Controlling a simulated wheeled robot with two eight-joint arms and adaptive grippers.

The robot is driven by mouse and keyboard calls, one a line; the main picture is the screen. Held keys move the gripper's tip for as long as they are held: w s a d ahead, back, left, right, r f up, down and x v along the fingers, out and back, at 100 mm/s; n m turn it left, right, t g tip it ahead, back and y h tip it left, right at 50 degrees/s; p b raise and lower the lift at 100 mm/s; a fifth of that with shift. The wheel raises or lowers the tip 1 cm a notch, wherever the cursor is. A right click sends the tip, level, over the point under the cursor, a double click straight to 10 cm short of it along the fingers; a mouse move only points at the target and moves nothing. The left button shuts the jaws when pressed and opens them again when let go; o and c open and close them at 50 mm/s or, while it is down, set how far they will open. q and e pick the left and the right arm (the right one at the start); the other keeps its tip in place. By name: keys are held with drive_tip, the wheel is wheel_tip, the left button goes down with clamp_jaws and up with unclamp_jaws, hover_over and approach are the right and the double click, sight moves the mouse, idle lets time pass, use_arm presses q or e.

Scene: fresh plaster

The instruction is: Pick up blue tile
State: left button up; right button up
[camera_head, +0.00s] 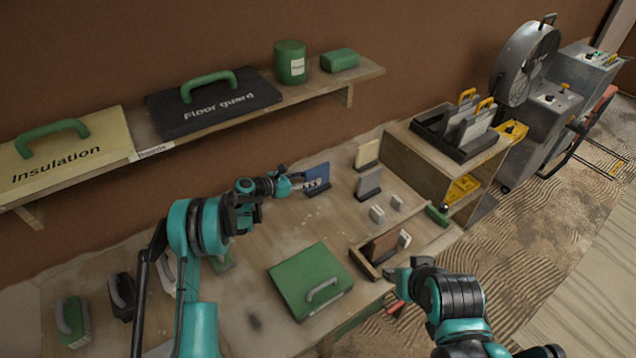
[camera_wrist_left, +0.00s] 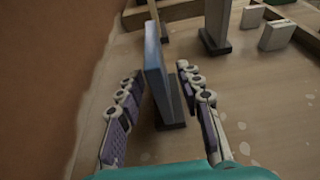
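The blue tile (camera_head: 320,172) stands upright in a dark base on the workbench, near the wall. In the left wrist view the blue tile (camera_wrist_left: 155,65) stands between the two fingers of my left gripper (camera_wrist_left: 160,75), with a gap visible on each side. The left gripper (camera_head: 305,182) is open around the near part of the tile and partly covers it in the head view. My right gripper (camera_head: 396,302) is low at the bench's front edge, far from the tile; its fingers are mostly hidden.
A grey tile (camera_head: 369,183) and a cream tile (camera_head: 368,153) stand to the right of the blue one. A green case (camera_head: 300,272) and a wooden tray (camera_head: 368,262) lie nearer. A shelf (camera_head: 362,75) runs above along the wall. A wooden box unit (camera_head: 412,150) stands at the right.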

sight(317, 176)
use_arm(q)
drive_tip(key=x, duration=0.3)
drive_tip(key=shift+w+d+f+b, duration=0.15)
drive_tip(key=shift+d+b, duration=0.05)
drive_tip(key=shift+b, duration=0.15)
clamp_jaws()
